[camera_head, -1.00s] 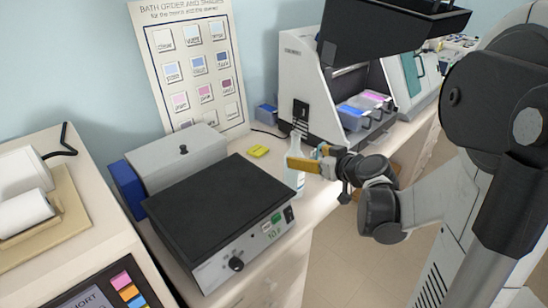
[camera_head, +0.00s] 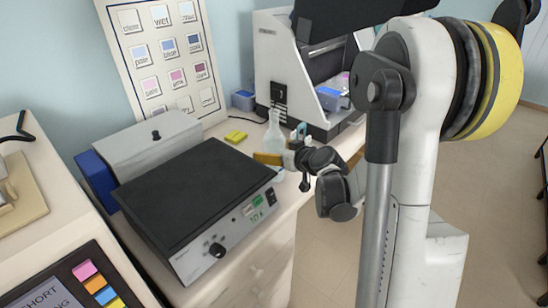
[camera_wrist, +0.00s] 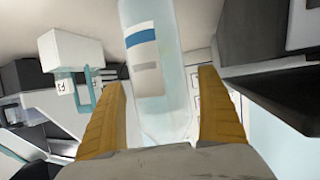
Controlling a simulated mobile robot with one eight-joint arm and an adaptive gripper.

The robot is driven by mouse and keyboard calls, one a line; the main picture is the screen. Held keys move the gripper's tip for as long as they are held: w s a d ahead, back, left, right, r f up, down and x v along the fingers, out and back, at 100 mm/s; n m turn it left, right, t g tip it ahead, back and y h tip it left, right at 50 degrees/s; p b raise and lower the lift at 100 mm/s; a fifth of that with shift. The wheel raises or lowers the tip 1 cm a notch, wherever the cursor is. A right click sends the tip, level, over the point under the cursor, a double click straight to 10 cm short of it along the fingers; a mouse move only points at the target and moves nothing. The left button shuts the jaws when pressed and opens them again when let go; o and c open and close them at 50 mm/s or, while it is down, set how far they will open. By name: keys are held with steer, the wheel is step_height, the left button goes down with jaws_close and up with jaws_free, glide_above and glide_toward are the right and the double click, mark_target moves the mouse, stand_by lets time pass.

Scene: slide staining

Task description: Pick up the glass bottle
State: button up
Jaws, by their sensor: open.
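The glass bottle (camera_head: 273,132) is clear and pale, with a narrow neck, and stands upright on the counter to the right of the black-topped hotplate. In the wrist view the bottle (camera_wrist: 157,85) shows a white label with a blue band and lies between my two yellow fingers. My gripper (camera_wrist: 165,100) is open, with a gap visible beside the bottle on the right finger's side. In the head view my gripper (camera_head: 268,158) is at the lower part of the bottle, coming from the right, and hides its base.
The hotplate (camera_head: 200,185) with a black top is close on the left. A yellow pad (camera_head: 236,136) lies behind it. A white staining machine (camera_head: 275,50) with blue trays stands behind the bottle. A grey lidded box (camera_head: 155,145) and a wall chart (camera_head: 150,40) are at the back left.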

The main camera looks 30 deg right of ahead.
steer(key=c, duration=1.5)
